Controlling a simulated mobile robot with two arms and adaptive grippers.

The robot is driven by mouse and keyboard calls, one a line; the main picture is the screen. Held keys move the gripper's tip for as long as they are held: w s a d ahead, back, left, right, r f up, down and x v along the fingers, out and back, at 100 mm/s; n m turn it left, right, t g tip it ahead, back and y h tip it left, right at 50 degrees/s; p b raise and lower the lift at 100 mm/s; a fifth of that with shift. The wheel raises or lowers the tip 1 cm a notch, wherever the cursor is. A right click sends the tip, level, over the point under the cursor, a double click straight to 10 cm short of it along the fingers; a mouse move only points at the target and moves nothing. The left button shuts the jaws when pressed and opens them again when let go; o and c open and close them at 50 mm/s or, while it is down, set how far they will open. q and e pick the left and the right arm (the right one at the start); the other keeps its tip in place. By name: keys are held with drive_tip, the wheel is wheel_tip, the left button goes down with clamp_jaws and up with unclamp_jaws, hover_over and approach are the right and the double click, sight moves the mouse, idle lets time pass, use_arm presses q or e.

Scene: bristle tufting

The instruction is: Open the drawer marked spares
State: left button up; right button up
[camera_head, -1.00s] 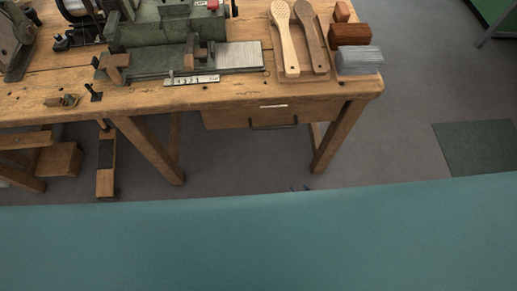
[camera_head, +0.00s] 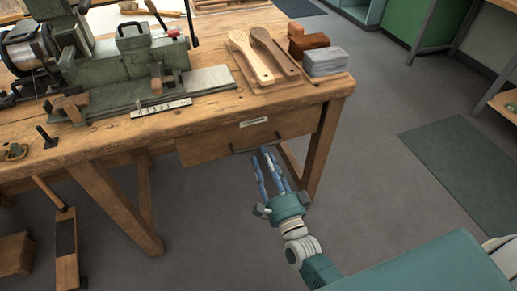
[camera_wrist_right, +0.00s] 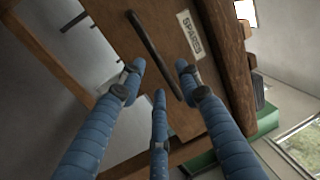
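The wooden drawer (camera_head: 205,149) sits under the bench top near its right end, and its front looks closed. Its white label (camera_head: 253,122) reads SPARES in the right wrist view (camera_wrist_right: 189,35). A dark bar handle (camera_head: 243,150) is on the drawer front and shows in the wrist view (camera_wrist_right: 150,47). My right gripper (camera_head: 266,158) is just below and in front of the handle. Its blue fingers (camera_wrist_right: 160,78) are spread open and empty, with the handle's lower end appearing between their tips; contact cannot be told. My left gripper is out of view.
The bench (camera_head: 330,92) carries a green machine (camera_head: 125,65), brush blanks (camera_head: 262,58) and several blocks (camera_head: 325,61) above the drawer. A bench leg (camera_head: 322,150) stands right of my gripper. The floor to the right is clear, with a dark green mat (camera_head: 465,165).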

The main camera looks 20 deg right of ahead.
sight(259, 147)
drive_tip(key=w, duration=0.5)
drive_tip(key=shift+a+r, duration=0.1)
drive_tip(key=shift+r, duration=0.3)
clamp_jaws()
